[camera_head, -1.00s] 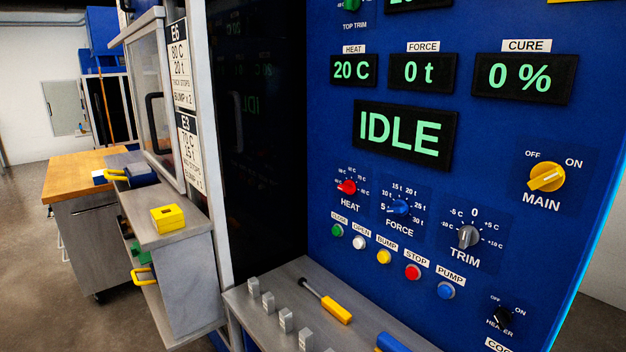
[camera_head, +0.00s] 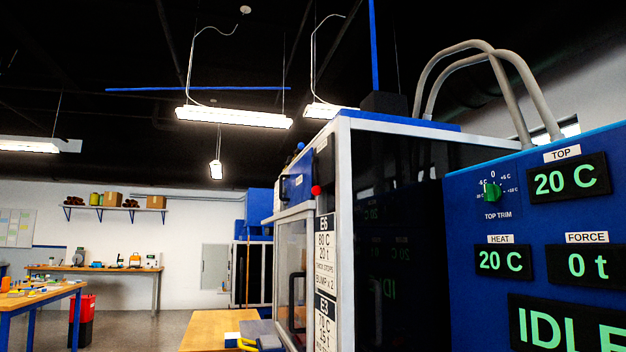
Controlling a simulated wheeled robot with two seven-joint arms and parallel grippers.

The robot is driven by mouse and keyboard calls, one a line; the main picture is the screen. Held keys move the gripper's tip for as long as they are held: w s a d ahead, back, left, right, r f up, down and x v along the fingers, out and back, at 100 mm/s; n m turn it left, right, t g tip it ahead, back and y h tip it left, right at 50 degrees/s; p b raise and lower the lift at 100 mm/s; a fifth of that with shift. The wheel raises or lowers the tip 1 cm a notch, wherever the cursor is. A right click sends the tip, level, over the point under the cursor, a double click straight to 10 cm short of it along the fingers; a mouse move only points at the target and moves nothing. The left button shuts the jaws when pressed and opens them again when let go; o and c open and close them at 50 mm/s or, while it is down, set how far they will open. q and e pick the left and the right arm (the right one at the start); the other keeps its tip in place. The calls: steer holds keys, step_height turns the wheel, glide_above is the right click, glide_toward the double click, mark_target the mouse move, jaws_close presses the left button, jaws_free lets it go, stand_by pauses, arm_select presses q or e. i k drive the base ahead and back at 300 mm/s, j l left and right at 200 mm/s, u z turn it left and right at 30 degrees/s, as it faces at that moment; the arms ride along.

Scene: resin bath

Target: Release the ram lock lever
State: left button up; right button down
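The press machine (camera_head: 400,225) stands at the right, with a white frame, dark glossy side and blue control panel (camera_head: 470,285). Its displays read TOP 20 C, HEAT 20 C, FORCE 0 t and a partly cut-off IDLE (camera_head: 568,325). On the upper front of the machine is a blue box (camera_head: 297,187) with a small red knob (camera_head: 316,190) beside it. I cannot make out for certain which part is the ram lock lever. Neither of my grippers is in view.
A wooden-topped bench (camera_head: 205,328) with a yellow-handled item (camera_head: 245,344) stands in front of the machine. A blue-legged table (camera_head: 40,298) is at the left, near a red bin (camera_head: 83,310). Open floor lies between them. Grey hoses (camera_head: 490,62) arch over the machine.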

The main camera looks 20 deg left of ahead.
mark_target(316, 190)
steer(key=i+j, duration=0.35)
steer(key=i+j+z, duration=0.1)
steer(key=i+j, duration=0.2)
steer(key=j, duration=0.2)
steer(key=i+j, duration=0.35)
steer(key=i+j+z, duration=0.1)
steer(key=i+j, duration=0.2)
steer(key=j, duration=0.25)
steer(key=i+j, duration=0.3)
steer(key=j, duration=0.2)
steer(key=z, duration=0.05)
